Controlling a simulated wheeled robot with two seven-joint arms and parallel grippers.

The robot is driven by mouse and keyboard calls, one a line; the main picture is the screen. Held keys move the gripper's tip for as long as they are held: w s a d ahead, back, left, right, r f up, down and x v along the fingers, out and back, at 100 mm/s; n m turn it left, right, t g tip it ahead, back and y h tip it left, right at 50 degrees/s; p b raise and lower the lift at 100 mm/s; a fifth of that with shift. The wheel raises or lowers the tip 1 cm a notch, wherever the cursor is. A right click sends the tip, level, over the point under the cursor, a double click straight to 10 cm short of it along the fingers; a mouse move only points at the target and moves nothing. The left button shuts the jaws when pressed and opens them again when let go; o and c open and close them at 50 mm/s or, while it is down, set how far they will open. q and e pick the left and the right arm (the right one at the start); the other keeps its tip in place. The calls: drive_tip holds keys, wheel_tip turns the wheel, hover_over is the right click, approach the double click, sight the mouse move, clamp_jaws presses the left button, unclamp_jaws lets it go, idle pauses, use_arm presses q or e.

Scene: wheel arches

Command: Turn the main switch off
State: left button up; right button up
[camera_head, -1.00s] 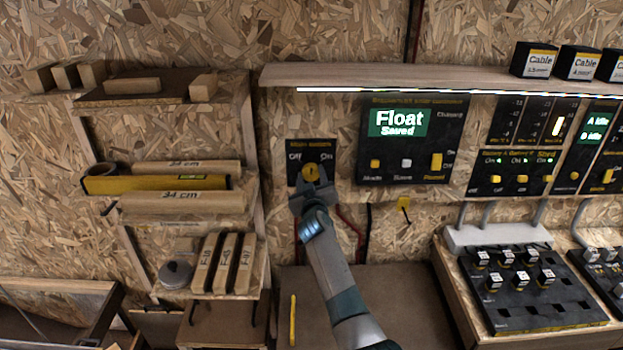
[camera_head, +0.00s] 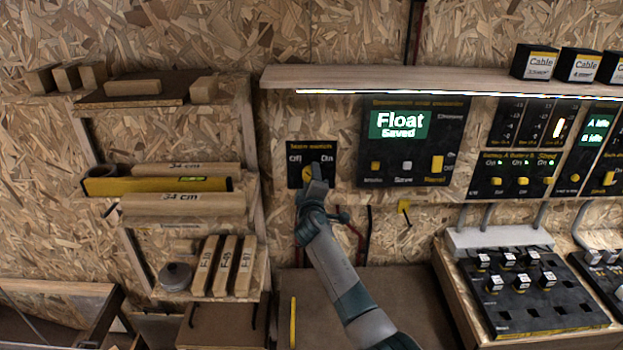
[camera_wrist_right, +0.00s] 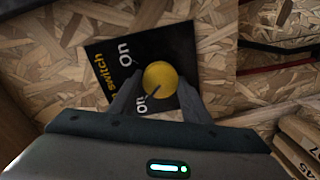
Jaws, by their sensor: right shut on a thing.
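The main switch is a black panel (camera_head: 326,152) on the chipboard wall with "Off" at left and "On" at right. Its round yellow knob (camera_head: 307,175) is partly covered by my right gripper (camera_head: 315,187) in the head view. In the right wrist view my right gripper (camera_wrist_right: 160,95) has one finger on each side of the yellow knob (camera_wrist_right: 160,75) and is shut on it. There the knob's dark line points to the lower left, towards the partly hidden "Off" label. My left gripper is not in view.
A panel with a "Float Saved" display (camera_head: 398,125) is to the right, under a wooden shelf (camera_head: 420,77). A yellow hook (camera_head: 404,206) hangs below it. A rack with wooden pieces (camera_head: 180,205) stands at left. A socket box (camera_head: 520,290) is at lower right.

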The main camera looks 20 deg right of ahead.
drive_tip(key=shift+n, duration=0.3)
drive_tip(key=o, duration=1)
drive_tip(key=shift+o, duration=0.2)
drive_tip(key=shift+s, duration=0.15)
drive_tip(key=b+v, duration=0.3)
drive_tip(key=v, duration=1.4)
drive_tip(key=shift+a, duration=0.1)
